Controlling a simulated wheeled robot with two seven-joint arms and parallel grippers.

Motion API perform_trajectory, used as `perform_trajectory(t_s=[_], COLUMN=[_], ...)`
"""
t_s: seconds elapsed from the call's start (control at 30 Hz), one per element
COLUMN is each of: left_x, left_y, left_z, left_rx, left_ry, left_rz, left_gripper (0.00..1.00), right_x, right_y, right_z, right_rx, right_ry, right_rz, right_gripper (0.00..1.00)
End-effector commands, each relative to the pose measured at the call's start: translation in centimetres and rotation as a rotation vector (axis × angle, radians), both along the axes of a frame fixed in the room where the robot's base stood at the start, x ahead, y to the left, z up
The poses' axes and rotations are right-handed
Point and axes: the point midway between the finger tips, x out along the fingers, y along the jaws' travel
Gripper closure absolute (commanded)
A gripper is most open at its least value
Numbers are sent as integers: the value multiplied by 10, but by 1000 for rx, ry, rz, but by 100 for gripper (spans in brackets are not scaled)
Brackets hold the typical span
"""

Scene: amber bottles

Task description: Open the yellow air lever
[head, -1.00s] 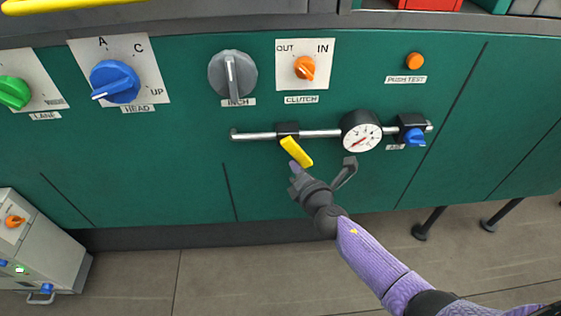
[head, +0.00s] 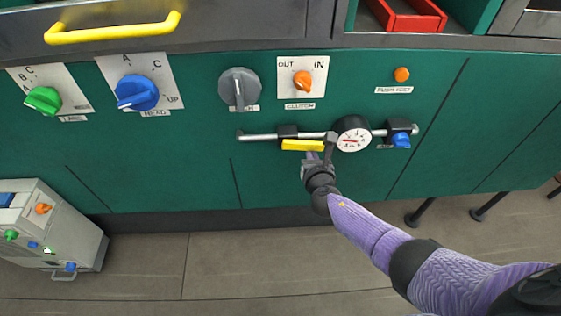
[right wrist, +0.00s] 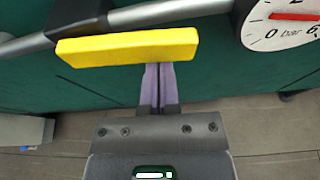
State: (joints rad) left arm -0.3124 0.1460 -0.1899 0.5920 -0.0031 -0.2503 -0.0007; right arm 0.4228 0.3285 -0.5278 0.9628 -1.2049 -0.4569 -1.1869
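The yellow air lever (head: 303,145) is on a black valve block (head: 288,131) on a silver pipe on the green panel. It lies about level, nearly parallel to the pipe. In the right wrist view the lever (right wrist: 128,47) crosses the upper middle. My right gripper (head: 313,157) is just below the lever. In the wrist view its purple fingers (right wrist: 158,85) are together with nothing between them. Their tips meet the lever's lower edge or pass behind it; contact is unclear. My left gripper is out of view.
A pressure gauge (head: 353,134) and a blue knob (head: 401,140) are on the pipe to the right. Above are a grey inch knob (head: 239,88), orange clutch knob (head: 303,81) and orange push button (head: 402,74). A grey machine (head: 50,228) stands lower left.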

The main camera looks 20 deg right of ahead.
Motion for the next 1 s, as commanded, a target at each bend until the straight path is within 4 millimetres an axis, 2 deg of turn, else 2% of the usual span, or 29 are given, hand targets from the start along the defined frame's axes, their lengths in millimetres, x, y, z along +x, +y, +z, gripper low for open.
perform_trajectory(t_s=[0.23, 0.83, 0.93, 1.0], left_x=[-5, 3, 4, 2], left_y=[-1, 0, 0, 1], left_z=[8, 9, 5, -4], left_rx=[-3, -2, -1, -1], left_ry=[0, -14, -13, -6], left_rz=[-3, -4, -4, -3], left_gripper=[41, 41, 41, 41], right_x=[0, 0, 0, 0], right_y=[-2, -3, -4, -7], right_z=[7, 7, 4, -6], right_rx=[2, 6, 6, 5], right_ry=[-3, -3, -3, 0], right_rz=[0, 0, -1, -2], right_gripper=[100, 100, 100, 100])
